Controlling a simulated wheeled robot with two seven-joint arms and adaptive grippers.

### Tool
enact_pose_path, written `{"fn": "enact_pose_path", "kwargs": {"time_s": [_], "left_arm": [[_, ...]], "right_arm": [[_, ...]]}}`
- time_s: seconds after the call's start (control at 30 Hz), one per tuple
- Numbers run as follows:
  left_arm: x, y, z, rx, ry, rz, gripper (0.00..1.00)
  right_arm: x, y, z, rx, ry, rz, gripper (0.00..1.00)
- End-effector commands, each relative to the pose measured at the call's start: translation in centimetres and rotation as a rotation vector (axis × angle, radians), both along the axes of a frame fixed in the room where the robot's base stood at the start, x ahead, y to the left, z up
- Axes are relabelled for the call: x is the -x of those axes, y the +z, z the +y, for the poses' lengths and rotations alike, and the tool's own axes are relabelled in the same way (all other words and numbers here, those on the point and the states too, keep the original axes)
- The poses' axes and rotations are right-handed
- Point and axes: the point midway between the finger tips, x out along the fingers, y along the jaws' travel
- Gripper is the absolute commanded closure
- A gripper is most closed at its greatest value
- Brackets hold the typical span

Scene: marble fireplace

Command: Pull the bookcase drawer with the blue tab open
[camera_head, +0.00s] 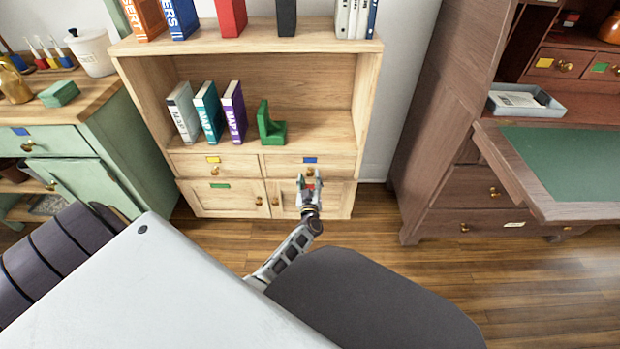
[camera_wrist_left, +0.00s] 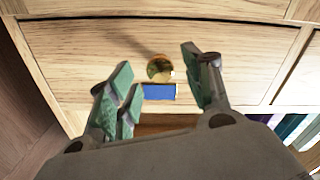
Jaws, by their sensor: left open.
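The wooden bookcase (camera_head: 265,68) has two small drawers side by side below its shelf. The right drawer (camera_head: 343,164) has a blue tab (camera_head: 309,160) and a brass knob, and looks flush with the frame. In the left wrist view, which is upside down, the brass knob (camera_wrist_left: 160,68) shows above the blue tab (camera_wrist_left: 158,92). My left gripper (camera_head: 308,182) is open in front of this drawer, partly covering the knob. In the left wrist view, the fingers (camera_wrist_left: 158,68) are on either side of the knob, with no visible contact. My right gripper is out of view.
The left drawer has a yellow tab (camera_head: 213,160); a green tab (camera_head: 220,185) marks the door below. Books (camera_head: 207,112) and a green bookend (camera_head: 270,125) stand on the shelf. A green cabinet (camera_head: 85,150) stands left, a brown desk (camera_head: 500,185) right. Wooden floor (camera_head: 375,225) is clear between.

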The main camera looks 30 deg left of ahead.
Motion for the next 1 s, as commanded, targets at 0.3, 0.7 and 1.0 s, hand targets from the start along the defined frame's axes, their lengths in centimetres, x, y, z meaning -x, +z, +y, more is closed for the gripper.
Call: {"fn": "enact_pose_path", "kwargs": {"time_s": [0.3,0.7,1.0], "left_arm": [[-2.0,-0.1,1.2,-0.001,0.000,0.001,0.50],[-2.2,0.0,1.4,0.000,0.000,0.001,0.50],[-2.2,0.0,1.4,0.000,0.000,0.000,0.87]], "right_arm": [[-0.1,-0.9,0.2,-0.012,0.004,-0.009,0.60],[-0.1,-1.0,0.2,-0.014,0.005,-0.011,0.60],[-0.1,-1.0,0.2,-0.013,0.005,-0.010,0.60]]}}
